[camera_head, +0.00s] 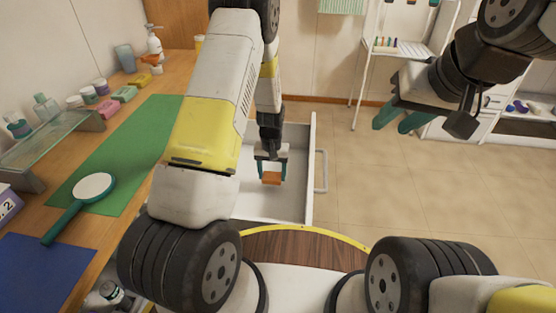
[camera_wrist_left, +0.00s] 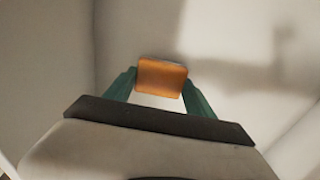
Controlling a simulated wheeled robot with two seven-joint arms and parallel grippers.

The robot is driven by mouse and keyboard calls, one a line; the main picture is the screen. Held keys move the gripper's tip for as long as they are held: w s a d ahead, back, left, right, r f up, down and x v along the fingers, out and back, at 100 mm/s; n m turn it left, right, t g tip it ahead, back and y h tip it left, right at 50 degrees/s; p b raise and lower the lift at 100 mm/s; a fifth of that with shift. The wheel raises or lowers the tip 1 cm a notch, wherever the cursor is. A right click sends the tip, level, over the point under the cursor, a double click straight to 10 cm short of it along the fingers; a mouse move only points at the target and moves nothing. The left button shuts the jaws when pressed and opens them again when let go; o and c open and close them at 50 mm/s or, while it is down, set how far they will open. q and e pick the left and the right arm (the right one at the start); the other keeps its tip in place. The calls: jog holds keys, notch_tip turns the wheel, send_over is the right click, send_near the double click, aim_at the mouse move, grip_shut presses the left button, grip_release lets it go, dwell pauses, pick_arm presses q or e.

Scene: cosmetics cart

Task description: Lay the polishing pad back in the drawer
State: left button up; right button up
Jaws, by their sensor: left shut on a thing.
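The polishing pad is an orange block (camera_head: 271,178) held in my left gripper (camera_head: 271,172). The drawer (camera_head: 298,150) is white, pulled open, and my left gripper reaches down into it from above. In the left wrist view the pad (camera_wrist_left: 162,77) sits between the two green fingertips of the left gripper (camera_wrist_left: 160,92), with pale drawer walls around it. I cannot tell whether the pad touches the drawer floor. My right gripper (camera_head: 403,119) is at the upper right in the head view, its green fingers apart, with nothing seen between them.
The wooden counter at left holds a green mat (camera_head: 125,150), a blue mat (camera_head: 45,270), a hand mirror (camera_head: 93,187), a glass shelf (camera_head: 50,145) and several soaps and bottles. The drawer handle (camera_head: 321,171) sticks out to the right. A white rack (camera_head: 400,48) stands behind. The tiled floor is clear.

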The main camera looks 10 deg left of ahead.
aim_at(272, 173)
pick_arm(q)
jog(key=shift+w, duration=0.3)
jog(key=shift+w+f, duration=0.15)
jog(key=shift+f, duration=1.65)
jog(key=o, duration=1.3)
jog(key=shift+f, duration=0.15)
